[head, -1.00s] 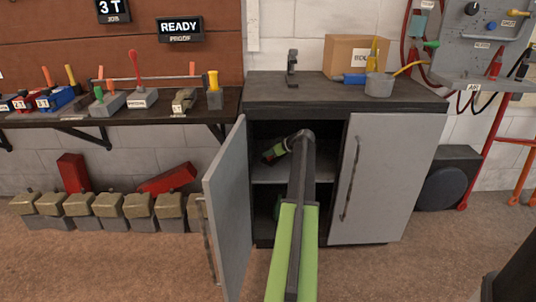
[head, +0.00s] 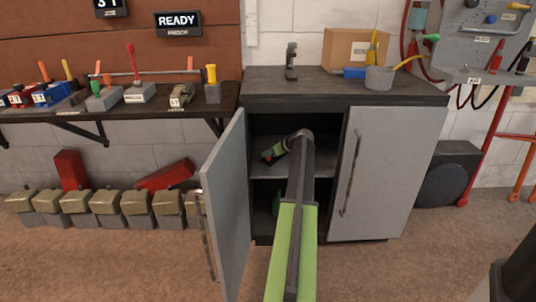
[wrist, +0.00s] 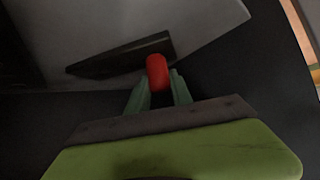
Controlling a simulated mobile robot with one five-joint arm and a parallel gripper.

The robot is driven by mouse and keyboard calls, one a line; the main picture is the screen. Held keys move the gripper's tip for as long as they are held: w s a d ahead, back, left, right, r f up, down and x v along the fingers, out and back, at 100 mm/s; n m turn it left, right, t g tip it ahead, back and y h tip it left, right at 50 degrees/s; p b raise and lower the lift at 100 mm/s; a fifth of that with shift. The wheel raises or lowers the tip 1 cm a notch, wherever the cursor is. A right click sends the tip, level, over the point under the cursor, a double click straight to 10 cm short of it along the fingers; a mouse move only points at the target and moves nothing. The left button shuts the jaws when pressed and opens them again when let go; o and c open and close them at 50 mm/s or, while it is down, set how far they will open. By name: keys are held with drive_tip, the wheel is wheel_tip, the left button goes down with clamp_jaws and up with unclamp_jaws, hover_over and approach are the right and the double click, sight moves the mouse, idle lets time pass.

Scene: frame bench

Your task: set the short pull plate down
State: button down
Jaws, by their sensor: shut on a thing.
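My gripper (wrist: 160,88) is shut on a red piece (wrist: 157,72), which stands between the two green fingers in the wrist view. A flat dark plate (wrist: 105,60) shows just behind the red piece and seems to belong to it as the short pull plate. In the head view my gripper (head: 268,157) is inside the open left side of the cabinet, over the pale shelf (head: 263,172). Only a small red bit shows at its tip there. I cannot tell whether the plate touches the shelf.
The cabinet's left door (head: 226,205) stands open beside my arm. The right door (head: 385,175) is shut. The cabinet top (head: 330,92) holds a carton (head: 345,50) and a grey cup (head: 379,80). A dark green thing (head: 277,203) lies below the shelf.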

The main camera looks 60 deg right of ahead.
drive_tip(key=shift+f, duration=0.15)
drive_tip(key=c, duration=1.1)
unclamp_jaws()
drive_tip(key=shift+o, duration=0.2)
drive_tip(key=shift+s, duration=0.1)
drive_tip(key=p+v, duration=1)
drive_tip(key=v, duration=0.7)
drive_tip(key=shift+s, duration=0.1)
